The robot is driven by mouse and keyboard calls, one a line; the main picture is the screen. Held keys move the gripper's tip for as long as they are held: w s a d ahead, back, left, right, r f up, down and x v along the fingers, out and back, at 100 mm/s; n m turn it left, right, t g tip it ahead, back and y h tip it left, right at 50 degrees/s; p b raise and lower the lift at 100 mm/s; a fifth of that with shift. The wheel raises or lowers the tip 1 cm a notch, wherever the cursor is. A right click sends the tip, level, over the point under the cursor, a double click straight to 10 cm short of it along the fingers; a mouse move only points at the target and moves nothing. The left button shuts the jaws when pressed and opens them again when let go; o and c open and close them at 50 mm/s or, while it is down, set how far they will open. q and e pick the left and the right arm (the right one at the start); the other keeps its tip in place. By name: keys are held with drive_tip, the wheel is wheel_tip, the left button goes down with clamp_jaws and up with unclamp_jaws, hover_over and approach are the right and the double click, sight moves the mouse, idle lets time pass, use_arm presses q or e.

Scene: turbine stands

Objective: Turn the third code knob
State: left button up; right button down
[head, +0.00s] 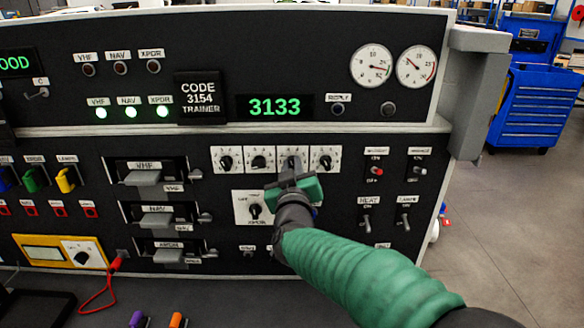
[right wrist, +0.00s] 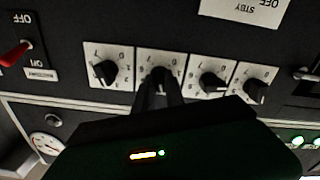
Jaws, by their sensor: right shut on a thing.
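The code panel has a row of white-plated black knobs. The third code knob (head: 292,157) is third from the left in the head view and mostly covered by my right gripper (head: 291,171). The right wrist view is upside down, and there the third knob (right wrist: 160,76) is second from the left, with my gripper's fingers (right wrist: 158,94) shut on it. The green display (head: 274,107) reads 3133. The placard (head: 200,98) reads CODE 3154 TRAINER. My left gripper is not in view.
The first knob (head: 227,161), second knob (head: 259,160) and fourth knob (head: 325,160) sit close beside the held one. A larger selector knob (head: 254,209) lies below. Toggle switches (head: 366,222) stand to the lower right.

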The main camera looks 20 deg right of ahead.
drive_tip(key=shift+f+m, duration=0.2)
drive_tip(key=shift+m, duration=0.1)
drive_tip(key=shift+f+m+b, duration=0.15)
drive_tip(key=shift+m+b, duration=1.5)
drive_tip(key=shift+m, duration=2.05)
drive_tip(key=shift+f+m+b, duration=0.1)
drive_tip(key=shift+m+b, duration=1.5)
drive_tip(key=shift+m, duration=2.4)
drive_tip(key=c, duration=1.5)
unclamp_jaws()
drive_tip(key=shift+c, duration=0.2)
drive_tip(key=shift+o, duration=0.7)
drive_tip(key=shift+w+d+r, duration=0.1)
drive_tip(key=shift+r, duration=0.1)
